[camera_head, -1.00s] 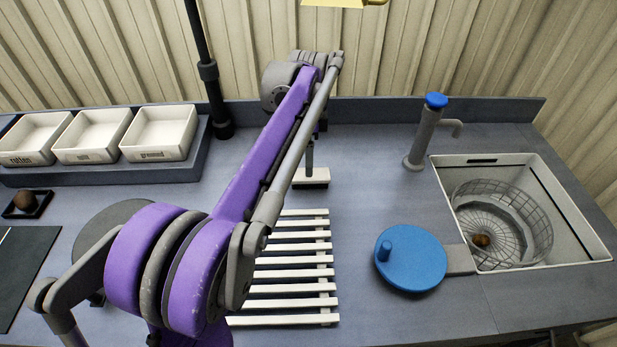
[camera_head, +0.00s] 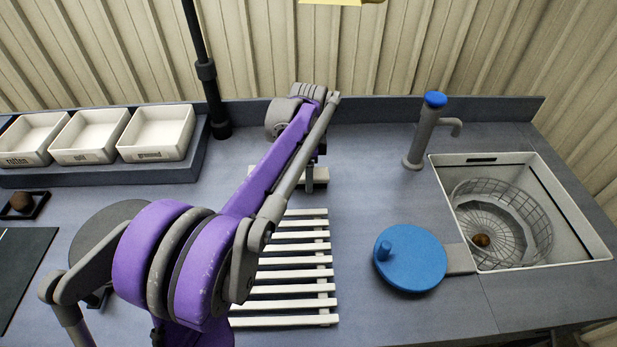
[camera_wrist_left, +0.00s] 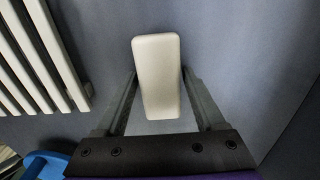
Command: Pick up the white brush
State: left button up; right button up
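The white brush (camera_head: 321,176) lies on the counter just behind the white slatted rack, partly hidden by my left arm in the head view. In the left wrist view the brush (camera_wrist_left: 158,78) is a pale rounded block. In the head view the left gripper (camera_head: 309,182) is down at the brush, mostly covered by the arm. My right gripper is not in view.
The slatted rack (camera_head: 290,273) lies just in front of the brush. A blue round lid (camera_head: 412,262), a tap (camera_head: 421,140) and a basin (camera_head: 439,185) with a wire basket (camera_head: 535,232) stand to the right. White bins (camera_head: 154,135) are at the left. Counter right of the brush is clear.

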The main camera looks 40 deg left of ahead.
pick_arm(q)
grip_shut()
notch_tip(320, 180, up, 10)
jog(key=shift+r+p, duration=0.1)
jog(key=shift+p, duration=0.4)
jog(key=shift+c, duration=1.3)
grip_release()
jog(key=c, duration=0.6)
jog(key=shift+f, duration=0.2)
